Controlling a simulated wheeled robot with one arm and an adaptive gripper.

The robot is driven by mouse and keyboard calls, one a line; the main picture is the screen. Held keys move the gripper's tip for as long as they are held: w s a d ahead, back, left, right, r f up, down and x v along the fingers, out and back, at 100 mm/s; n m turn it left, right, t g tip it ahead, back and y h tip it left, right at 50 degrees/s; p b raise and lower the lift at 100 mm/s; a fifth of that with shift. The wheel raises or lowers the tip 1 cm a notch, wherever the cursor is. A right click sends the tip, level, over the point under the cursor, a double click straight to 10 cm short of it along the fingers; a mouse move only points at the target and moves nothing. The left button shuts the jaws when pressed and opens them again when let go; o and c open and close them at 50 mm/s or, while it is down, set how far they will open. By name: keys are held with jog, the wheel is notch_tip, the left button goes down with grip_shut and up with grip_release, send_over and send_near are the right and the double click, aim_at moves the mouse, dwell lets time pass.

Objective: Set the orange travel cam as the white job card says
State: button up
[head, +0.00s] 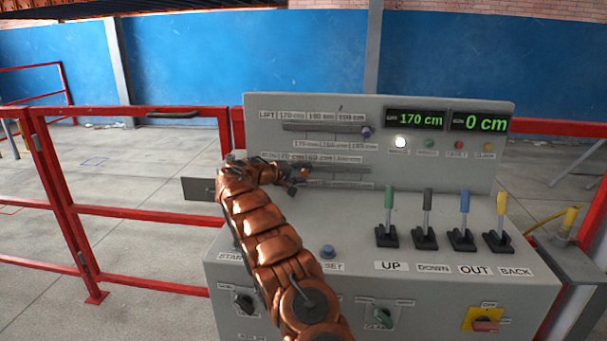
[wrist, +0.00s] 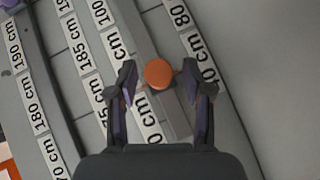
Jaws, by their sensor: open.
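The orange travel cam (wrist: 158,74) is a round orange knob on a grey rail (wrist: 176,112) in the wrist view. Labels flank the rail; one to its right reads 40 cm, others are partly hidden. My gripper (wrist: 159,68) is open, with a finger on each side of the cam; I cannot tell whether either touches it. In the head view my gripper (head: 290,182) is at the left part of the upright panel (head: 430,160), and the cam cannot be made out there. I cannot make out a readable white job card in either view.
A purple cam (head: 367,131) sits at the right end of the upper rail. The displays read 170 cm (head: 416,119) and 0 cm (head: 481,122). A white lamp (head: 400,142) is lit. Green, grey, blue and yellow levers (head: 464,222) stand on the desk. Red railings (head: 130,215) stand left.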

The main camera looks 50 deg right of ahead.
jog(key=v, duration=1.1)
jog(key=shift+a, duration=0.3)
jog(key=shift+r, duration=0.1)
